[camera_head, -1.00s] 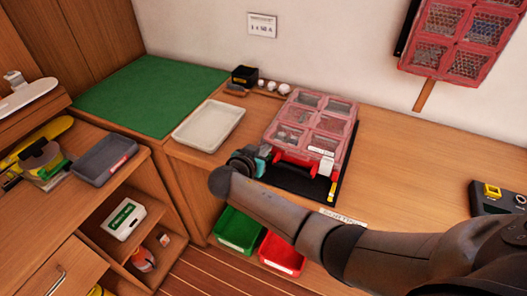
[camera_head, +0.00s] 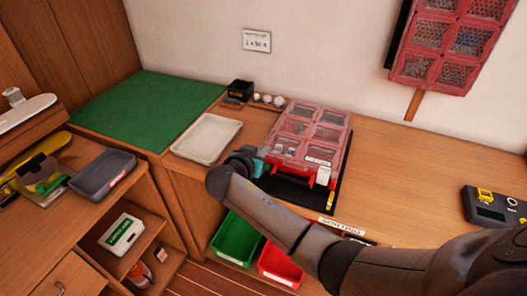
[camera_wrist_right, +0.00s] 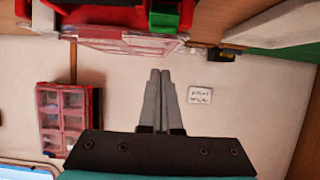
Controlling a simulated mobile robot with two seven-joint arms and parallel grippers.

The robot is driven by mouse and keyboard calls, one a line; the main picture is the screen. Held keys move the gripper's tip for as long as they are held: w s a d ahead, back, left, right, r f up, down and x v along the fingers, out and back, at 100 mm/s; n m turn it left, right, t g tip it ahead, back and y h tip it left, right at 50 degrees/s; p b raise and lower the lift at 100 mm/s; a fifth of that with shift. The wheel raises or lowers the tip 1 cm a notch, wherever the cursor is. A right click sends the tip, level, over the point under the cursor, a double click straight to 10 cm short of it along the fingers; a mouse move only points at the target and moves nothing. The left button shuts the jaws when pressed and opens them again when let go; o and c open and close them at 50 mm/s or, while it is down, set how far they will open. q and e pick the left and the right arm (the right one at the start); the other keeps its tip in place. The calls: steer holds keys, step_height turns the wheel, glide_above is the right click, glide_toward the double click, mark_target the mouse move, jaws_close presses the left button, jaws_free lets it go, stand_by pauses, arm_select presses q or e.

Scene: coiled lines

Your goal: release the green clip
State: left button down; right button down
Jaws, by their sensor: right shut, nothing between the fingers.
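A red organizer case (camera_head: 310,130) with clear compartments lies on a dark mat (camera_head: 300,193) on the wooden bench. A white clip (camera_head: 323,176) is at its front right. In the right wrist view, the red case (camera_wrist_right: 115,38) is at the top, and a green clip (camera_wrist_right: 166,14) is on its front. I cannot tell whether the clip is fastened. My right gripper (camera_head: 261,151) is at the case's front left corner and hides that part in the head view. Its fingers (camera_wrist_right: 160,75) are together and empty, apart from the clip. My left gripper is not in view.
A pale tray (camera_head: 207,138) and a green mat (camera_head: 145,105) are left of the case. Green (camera_head: 236,238) and red (camera_head: 281,263) bins are below the bench edge. Another red case (camera_head: 440,45) hangs on the wall. The bench right of the case has clear room.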

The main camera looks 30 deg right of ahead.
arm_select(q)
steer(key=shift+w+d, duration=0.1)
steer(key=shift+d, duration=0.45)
arm_select(e)
steer(key=v, duration=0.6)
steer(key=shift+s+f, duration=0.2)
steer(key=shift+f, duration=0.05)
steer(key=shift+f, duration=0.1)
